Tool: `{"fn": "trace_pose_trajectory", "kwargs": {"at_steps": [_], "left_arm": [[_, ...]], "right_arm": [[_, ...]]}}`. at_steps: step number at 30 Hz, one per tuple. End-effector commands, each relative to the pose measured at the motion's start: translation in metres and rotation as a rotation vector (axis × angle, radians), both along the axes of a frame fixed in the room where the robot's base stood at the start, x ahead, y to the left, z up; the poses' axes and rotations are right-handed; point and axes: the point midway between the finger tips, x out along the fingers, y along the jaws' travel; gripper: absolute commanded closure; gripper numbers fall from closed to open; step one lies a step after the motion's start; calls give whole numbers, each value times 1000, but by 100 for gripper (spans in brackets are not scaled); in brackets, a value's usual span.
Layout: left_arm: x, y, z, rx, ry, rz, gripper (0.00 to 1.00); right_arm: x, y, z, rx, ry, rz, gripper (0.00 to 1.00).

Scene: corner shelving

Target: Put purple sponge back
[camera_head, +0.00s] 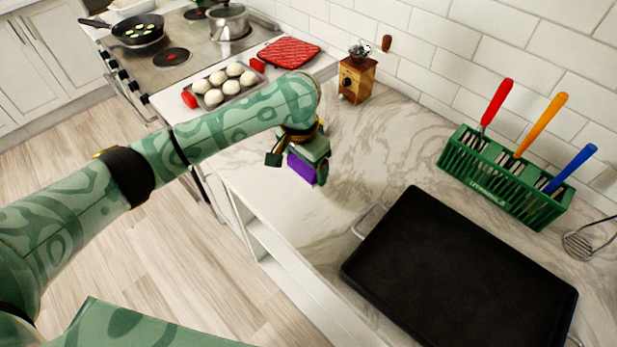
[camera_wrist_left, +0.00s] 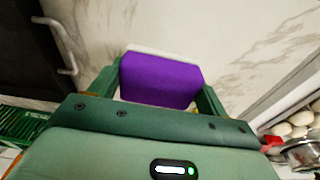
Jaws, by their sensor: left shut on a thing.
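A purple sponge (camera_head: 301,169) is held in my left gripper (camera_head: 299,164), over the marble counter near its front edge in the head view. In the left wrist view the sponge (camera_wrist_left: 160,80) sits between the two fingers of my left gripper (camera_wrist_left: 158,92), with a pale layer along its far edge. The gripper is shut on it. I cannot tell whether the sponge touches the counter. My right gripper is in neither view.
A black griddle (camera_head: 460,270) lies on the counter to the right. A green utensil rack (camera_head: 490,185) stands by the wall. A wooden grinder (camera_head: 355,80), a tray of buns (camera_head: 222,88) and a red potholder (camera_head: 289,52) are behind. The counter (camera_head: 385,145) between is clear.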

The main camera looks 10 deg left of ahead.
Motion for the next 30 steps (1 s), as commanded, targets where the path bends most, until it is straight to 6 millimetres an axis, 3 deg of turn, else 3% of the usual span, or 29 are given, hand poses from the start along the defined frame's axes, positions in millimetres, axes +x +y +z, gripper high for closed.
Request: {"fn": "trace_pose_trajectory", "kwargs": {"at_steps": [1, 10, 16, 28, 29, 30], "left_arm": [[7, 0, -15, -2, 1, 3, 45], [27, 2, -32, 0, -2, 2, 45], [31, 2, -67, 0, 0, 0, 45], [30, 2, -67, -1, -3, 2, 45], [31, 2, -68, -1, -3, 2, 21], [31, 2, -68, -2, -4, 2, 10]], "right_arm": [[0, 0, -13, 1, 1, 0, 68], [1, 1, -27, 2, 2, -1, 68], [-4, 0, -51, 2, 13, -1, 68], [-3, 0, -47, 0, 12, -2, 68], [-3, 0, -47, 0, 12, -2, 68], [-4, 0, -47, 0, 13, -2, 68]]}}
